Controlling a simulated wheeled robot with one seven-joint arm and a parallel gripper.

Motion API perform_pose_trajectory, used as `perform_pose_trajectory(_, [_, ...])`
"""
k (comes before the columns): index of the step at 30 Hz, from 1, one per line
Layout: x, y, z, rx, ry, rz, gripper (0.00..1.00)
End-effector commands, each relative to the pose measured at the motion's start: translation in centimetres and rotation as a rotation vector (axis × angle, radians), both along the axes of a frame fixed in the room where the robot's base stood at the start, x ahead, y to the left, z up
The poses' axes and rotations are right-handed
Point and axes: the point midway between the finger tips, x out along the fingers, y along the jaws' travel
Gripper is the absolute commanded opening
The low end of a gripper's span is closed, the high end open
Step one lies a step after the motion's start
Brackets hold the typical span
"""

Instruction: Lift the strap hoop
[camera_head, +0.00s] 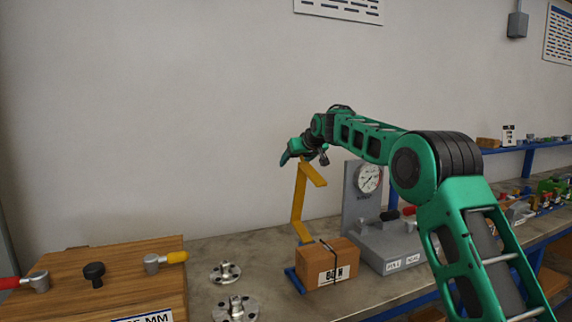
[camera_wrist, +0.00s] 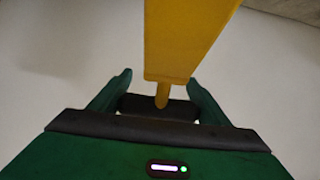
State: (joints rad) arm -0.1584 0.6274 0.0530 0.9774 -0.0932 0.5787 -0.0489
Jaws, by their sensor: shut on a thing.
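A yellow bent bar (camera_head: 298,205), shaped like a C-hook, hangs upright below my gripper (camera_head: 305,159). In the wrist view its broad yellow arm (camera_wrist: 183,38) runs down to a thin peg between my green fingers. My gripper is shut on this yellow bar. A brown box (camera_head: 327,268) marked 80 N stands below, with a dark strap over its top. The bar's lower end is close to the box's strap; I cannot tell whether they touch. No other hoop is clear.
A grey block with a dial gauge (camera_head: 369,178) stands just right of the box. Metal flanges (camera_head: 225,272) lie on the bench to the left. A wooden case (camera_head: 140,258) with handled tools is farther left.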

Motion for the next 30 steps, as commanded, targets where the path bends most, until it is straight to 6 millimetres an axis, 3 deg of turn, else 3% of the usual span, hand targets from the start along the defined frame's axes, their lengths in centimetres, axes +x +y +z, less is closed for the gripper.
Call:
perform_pose_trajectory(1, [0.4, -1.3, -2.5, -0.013, 0.039, -0.017, 0.3])
perform_pose_trajectory(27, [0.8, -2.5, -2.7, -0.011, 0.038, -0.027, 0.3])
perform_pose_trajectory(28, [0.9, -2.5, -2.7, -0.011, 0.038, -0.027, 0.75])
perform_pose_trajectory(30, [0.9, -2.4, -2.6, -0.01, 0.036, -0.027, 0.89])
